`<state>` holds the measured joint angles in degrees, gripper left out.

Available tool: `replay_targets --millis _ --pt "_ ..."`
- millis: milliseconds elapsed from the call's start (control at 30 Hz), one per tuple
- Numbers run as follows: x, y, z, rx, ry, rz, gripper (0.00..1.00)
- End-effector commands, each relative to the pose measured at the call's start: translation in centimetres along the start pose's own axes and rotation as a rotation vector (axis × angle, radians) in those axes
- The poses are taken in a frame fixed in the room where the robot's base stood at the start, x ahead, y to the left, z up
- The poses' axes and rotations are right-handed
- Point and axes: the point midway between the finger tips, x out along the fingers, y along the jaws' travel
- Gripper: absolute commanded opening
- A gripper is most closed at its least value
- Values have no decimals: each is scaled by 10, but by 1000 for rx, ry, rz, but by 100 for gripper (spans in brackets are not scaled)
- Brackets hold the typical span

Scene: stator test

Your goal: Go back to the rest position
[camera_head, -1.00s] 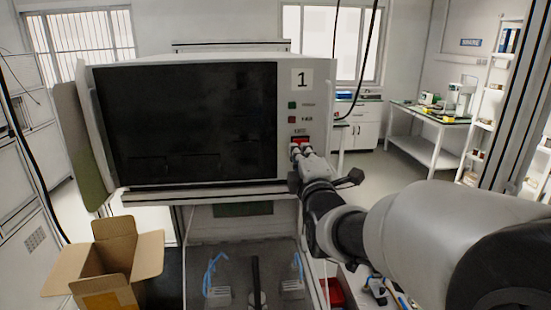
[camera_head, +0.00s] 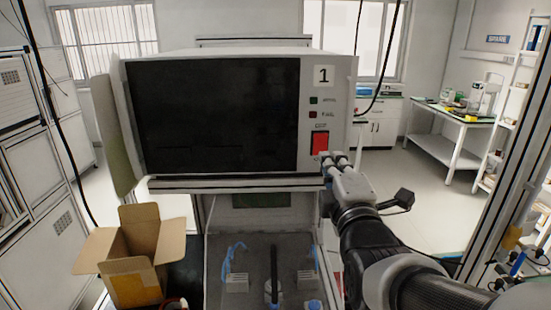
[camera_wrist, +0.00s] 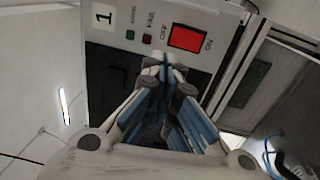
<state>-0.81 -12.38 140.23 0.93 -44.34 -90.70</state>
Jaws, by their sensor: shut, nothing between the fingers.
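My gripper (camera_head: 334,158) is shut and empty, just below the red switch (camera_head: 319,142) on the panel of the test machine (camera_head: 340,90) marked 1. In the wrist view, my gripper's fingertips (camera_wrist: 168,62) are together, pointing at the panel, with the red switch (camera_wrist: 189,38) above and to the right of them. I cannot tell how far the fingertips are from the panel. The machine's dark window (camera_head: 210,115) fills most of its front. A green button and a red button sit above the switch.
An open cardboard box (camera_head: 135,275) stands at the lower left. Below the machine is a bay (camera_head: 262,255) with blue-wired fixtures. A bench (camera_head: 450,125) and shelves stand at the right back. Cables hang near the machine's right side. Open floor lies to the right.

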Motion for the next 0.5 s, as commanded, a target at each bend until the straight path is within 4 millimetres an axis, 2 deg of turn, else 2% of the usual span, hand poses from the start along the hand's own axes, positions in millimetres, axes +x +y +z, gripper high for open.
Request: replay_targets --millis 133,267,367,500 --pt "-6 -8 0 76 -2 -60 0" --pt "-28 -35 0 289 -31 -230 0" --pt "-60 -64 1 509 -104 -406 0" --pt "-120 -102 2 810 -284 -639 0"
